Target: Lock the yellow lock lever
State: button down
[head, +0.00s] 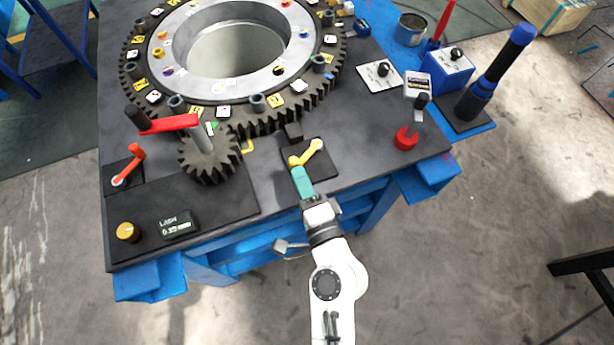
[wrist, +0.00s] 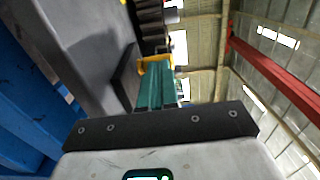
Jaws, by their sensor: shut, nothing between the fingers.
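The yellow lock lever (head: 311,149) sits on a small dark plate (head: 322,167) near the table's front edge in the head view. Its handle points up and to the right from an orange-yellow round end (head: 294,161). My gripper (head: 298,170) is shut and empty, its teal fingers pointing away from me. The fingertips are right beside the lever's round end; I cannot tell whether they touch. In the wrist view the shut fingers (wrist: 155,88) point at a yellow part (wrist: 153,62), partly hidden behind them.
A large toothed ring (head: 318,85) lies behind, with a small gear (head: 207,165) and red crank (head: 170,124) to the left. A black block (head: 293,131) stands just behind the lever plate. Bare dark tabletop lies between.

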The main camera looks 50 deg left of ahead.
jog(key=shift+s+a, duration=0.2)
jog(key=shift+a, duration=0.3)
dwell(0.4)
